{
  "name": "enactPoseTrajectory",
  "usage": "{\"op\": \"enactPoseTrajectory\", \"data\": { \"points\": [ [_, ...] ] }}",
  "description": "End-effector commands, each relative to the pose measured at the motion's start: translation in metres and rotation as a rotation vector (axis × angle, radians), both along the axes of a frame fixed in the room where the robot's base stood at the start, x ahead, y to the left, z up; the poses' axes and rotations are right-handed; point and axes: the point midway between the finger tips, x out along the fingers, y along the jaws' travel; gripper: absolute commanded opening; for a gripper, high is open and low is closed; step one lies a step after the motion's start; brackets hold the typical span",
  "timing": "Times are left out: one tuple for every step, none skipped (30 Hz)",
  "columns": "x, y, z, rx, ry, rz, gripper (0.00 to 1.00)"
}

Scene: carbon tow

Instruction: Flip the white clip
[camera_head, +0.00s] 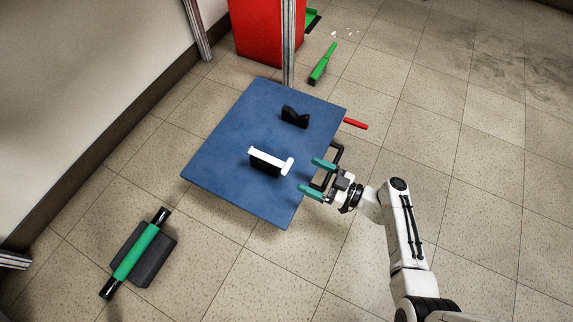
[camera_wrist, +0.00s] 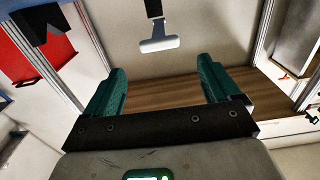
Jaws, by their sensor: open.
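The white clip (camera_head: 268,159) is a white bar with a short crosspiece at its right end. It sits along the top of a black block (camera_head: 265,170) on the blue board (camera_head: 225,150). My gripper (camera_head: 307,175) has teal fingers and is open and empty, to the right of the clip at the board's right edge, with a small gap between. In the wrist view the white clip (camera_wrist: 158,45) shows its T-shaped end beyond and between my open fingers (camera_wrist: 160,82); a black part shows above it.
A black notched block (camera_head: 295,117) stands farther back on the board. A metal post (camera_head: 288,45) rises behind it, before a red cabinet (camera_head: 255,30). A red stick (camera_head: 356,124) lies by the right edge. A green-and-black roller (camera_head: 135,252) lies front left. Floor at right is clear.

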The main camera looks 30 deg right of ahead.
Motion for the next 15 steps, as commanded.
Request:
{"op": "enactPoseTrajectory", "data": {
  "points": [
    [0.007, 0.006, -0.001, -0.001, -0.001, 0.004, 0.89],
    [0.012, 0.009, -0.001, -0.001, -0.001, 0.005, 0.89],
    [0.018, 0.014, -0.002, -0.002, -0.001, 0.004, 0.89],
    [0.023, 0.017, -0.001, -0.002, -0.001, 0.005, 0.89],
    [0.028, 0.021, -0.001, -0.002, -0.001, 0.005, 0.89],
    [0.033, 0.025, -0.002, -0.001, -0.001, 0.004, 0.89],
    [0.038, 0.028, -0.002, -0.001, -0.001, 0.003, 0.89],
    [0.042, 0.031, -0.002, -0.001, -0.001, 0.004, 0.89],
    [0.047, 0.035, -0.001, -0.002, -0.001, 0.004, 0.89],
    [0.050, 0.037, -0.001, -0.002, -0.001, 0.005, 0.89],
    [0.054, 0.039, -0.001, -0.002, -0.001, 0.003, 0.89],
    [0.058, 0.042, -0.001, -0.002, 0.000, 0.002, 0.89],
    [0.060, 0.044, -0.001, -0.001, 0.000, 0.003, 0.89],
    [0.062, 0.046, -0.001, -0.001, 0.000, 0.004, 0.89],
    [0.065, 0.048, -0.001, -0.001, 0.000, 0.003, 0.89]
  ]
}}
